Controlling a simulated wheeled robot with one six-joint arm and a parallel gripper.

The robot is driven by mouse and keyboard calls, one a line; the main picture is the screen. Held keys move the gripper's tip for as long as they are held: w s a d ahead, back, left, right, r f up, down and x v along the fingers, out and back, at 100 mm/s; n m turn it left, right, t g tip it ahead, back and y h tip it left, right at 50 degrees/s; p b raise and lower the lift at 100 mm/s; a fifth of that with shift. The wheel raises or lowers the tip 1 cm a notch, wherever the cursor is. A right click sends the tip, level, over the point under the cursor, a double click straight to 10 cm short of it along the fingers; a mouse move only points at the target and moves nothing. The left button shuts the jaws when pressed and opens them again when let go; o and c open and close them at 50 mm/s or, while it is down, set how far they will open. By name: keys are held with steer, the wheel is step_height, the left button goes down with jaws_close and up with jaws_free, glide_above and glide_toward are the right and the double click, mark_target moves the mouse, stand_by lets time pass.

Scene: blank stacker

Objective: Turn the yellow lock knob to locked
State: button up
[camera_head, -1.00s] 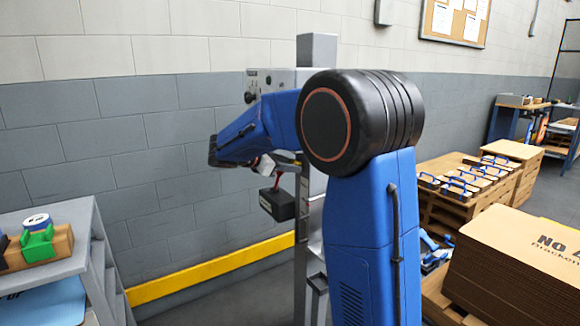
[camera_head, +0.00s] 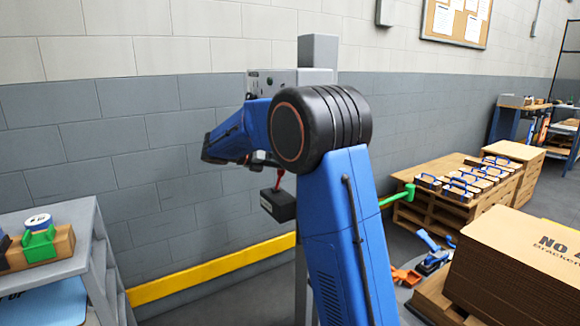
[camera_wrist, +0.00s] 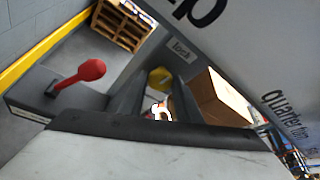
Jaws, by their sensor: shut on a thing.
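The yellow lock knob (camera_wrist: 160,77) shows in the wrist view, beside a small "lock" label (camera_wrist: 181,50) on a grey panel. My gripper (camera_wrist: 157,88) is shut on the knob, with one dark finger on each side of it. The fingers hide part of the knob, and I cannot tell which way it is turned. In the head view, my arm hides the knob and most of the gripper, in front of the grey machine (camera_head: 300,78).
A red-knobbed lever (camera_wrist: 85,73) on a dark box (camera_head: 278,205) stands close to my gripper. A panel with "quarter turn" text (camera_wrist: 285,115) is at the right in the wrist view. A grey stand (camera_head: 60,220) is at left; stacked cardboard (camera_head: 510,260) at right.

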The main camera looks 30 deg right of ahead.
steer(key=shift+n, duration=0.3)
stand_by(0.4)
steer(key=o, duration=1.1)
steer(key=shift+c, duration=0.2)
steer(key=v, duration=1.7)
steer(key=shift+w+a, duration=0.2)
steer(key=shift+w, duration=0.1)
